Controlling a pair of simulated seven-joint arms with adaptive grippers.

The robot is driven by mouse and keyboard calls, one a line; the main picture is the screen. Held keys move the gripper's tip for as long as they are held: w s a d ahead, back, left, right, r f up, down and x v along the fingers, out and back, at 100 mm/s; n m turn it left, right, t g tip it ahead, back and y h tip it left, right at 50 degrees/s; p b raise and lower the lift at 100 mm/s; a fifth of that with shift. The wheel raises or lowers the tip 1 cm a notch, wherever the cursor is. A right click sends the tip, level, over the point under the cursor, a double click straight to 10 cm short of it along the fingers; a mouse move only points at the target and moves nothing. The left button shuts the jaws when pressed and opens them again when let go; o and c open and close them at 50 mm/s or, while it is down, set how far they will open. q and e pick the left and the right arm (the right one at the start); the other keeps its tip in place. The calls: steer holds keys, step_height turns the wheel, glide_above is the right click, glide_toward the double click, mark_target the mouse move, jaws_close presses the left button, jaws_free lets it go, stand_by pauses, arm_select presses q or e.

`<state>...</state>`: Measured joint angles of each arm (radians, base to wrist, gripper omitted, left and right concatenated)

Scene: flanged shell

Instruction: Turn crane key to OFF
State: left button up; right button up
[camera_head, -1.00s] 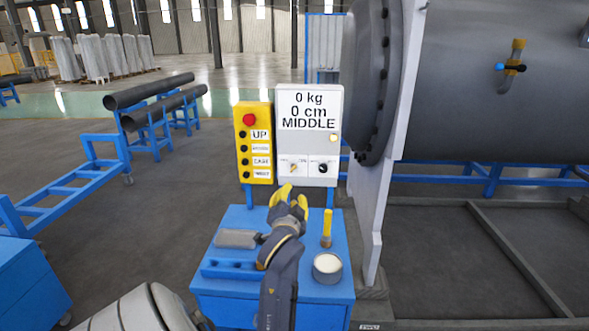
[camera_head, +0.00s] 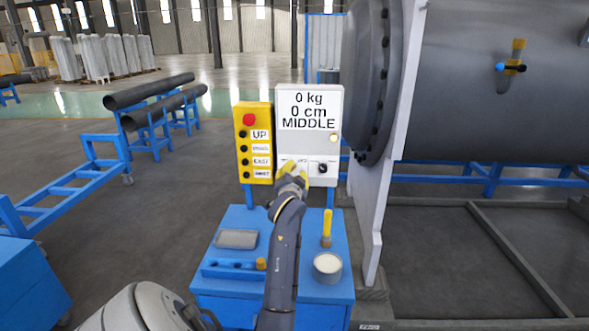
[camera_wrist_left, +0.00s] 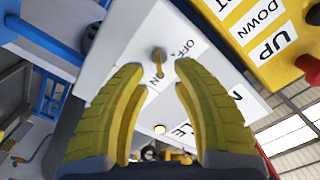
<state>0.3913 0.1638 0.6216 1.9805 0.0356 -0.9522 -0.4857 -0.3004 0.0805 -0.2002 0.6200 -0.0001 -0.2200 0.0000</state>
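The white control box (camera_head: 310,105) stands behind the blue cabinet and reads 0 kg, 0 cm, MIDDLE. In the left wrist view the crane key (camera_wrist_left: 158,56) is a small metal piece on its white face, beside a label reading OFF. My left gripper (camera_head: 293,168), with yellow fingers, is in front of the box's lower left and covers the key in the head view. In the left wrist view the gripper (camera_wrist_left: 160,72) is open, its fingertips on either side of the key with gaps. Contact is not visible. My right gripper is not in view.
A black knob (camera_head: 323,168) sits right of the key. A yellow button panel (camera_head: 254,143) with a red button adjoins the box on the left. The blue cabinet (camera_head: 235,300) carries a yellow-handled tool (camera_head: 326,228) and a round pot (camera_head: 327,267). A large flanged shell (camera_head: 480,95) stands right.

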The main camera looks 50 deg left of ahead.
mark_target(294, 169)
arm_select(q)
steer(key=shift+x, duration=1.65)
steer(key=shift+o, duration=0.2)
jaws_close()
